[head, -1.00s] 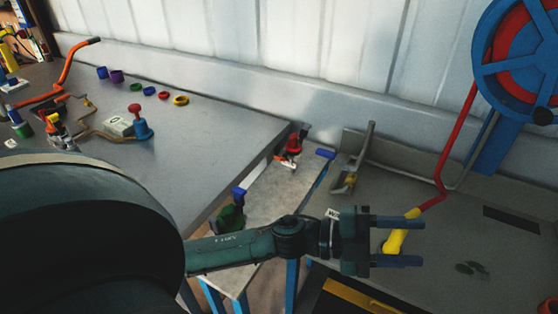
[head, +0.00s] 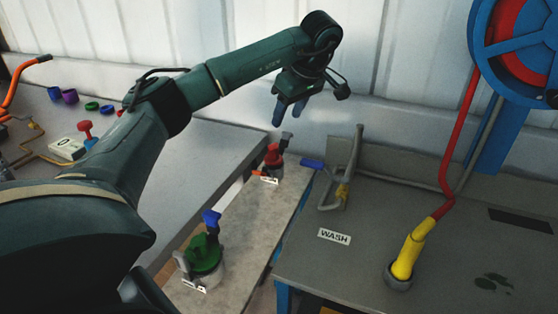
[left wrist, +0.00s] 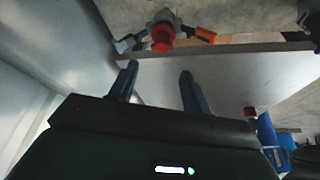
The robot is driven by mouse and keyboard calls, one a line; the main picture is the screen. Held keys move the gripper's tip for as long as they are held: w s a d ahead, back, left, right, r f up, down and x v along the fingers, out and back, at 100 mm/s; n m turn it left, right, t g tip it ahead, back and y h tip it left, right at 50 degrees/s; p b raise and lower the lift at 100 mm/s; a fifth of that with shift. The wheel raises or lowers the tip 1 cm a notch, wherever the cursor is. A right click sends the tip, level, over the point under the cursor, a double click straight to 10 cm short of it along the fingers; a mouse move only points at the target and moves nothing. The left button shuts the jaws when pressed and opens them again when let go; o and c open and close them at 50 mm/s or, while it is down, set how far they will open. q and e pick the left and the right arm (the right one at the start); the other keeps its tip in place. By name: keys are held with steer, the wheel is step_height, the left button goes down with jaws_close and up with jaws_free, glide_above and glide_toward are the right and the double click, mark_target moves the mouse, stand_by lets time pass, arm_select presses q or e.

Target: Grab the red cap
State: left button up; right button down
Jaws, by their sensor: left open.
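The red cap (head: 273,155) tops a small grey fitting on the narrow bench between the two tables. In the left wrist view the red cap (left wrist: 162,36) shows at the top centre, just beyond my fingertips. My left gripper (head: 289,113) is open and empty, with fingers pointing down, above the red cap in the picture and apart from it. Its two fingers (left wrist: 158,75) show spread in the left wrist view. My right gripper is in neither view.
A green-capped vessel (head: 204,254) with a blue handle stands nearer on the narrow bench. A yellow nozzle (head: 405,258) on a red hose and a WASH label (head: 334,237) are on the right table. A white panelled wall (head: 400,60) rises behind.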

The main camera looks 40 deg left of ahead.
mark_target(274, 147)
arm_select(q)
steer(key=x, duration=1.2)
steer(key=shift+s+a+f+b, duration=0.15)
steer(key=shift+a+f+b, duration=0.05)
steer(key=shift+f+b, duration=0.15)
steer(key=shift+c, duration=0.5)
steer(key=shift+r, duration=0.1)
steer(key=c, duration=0.5)
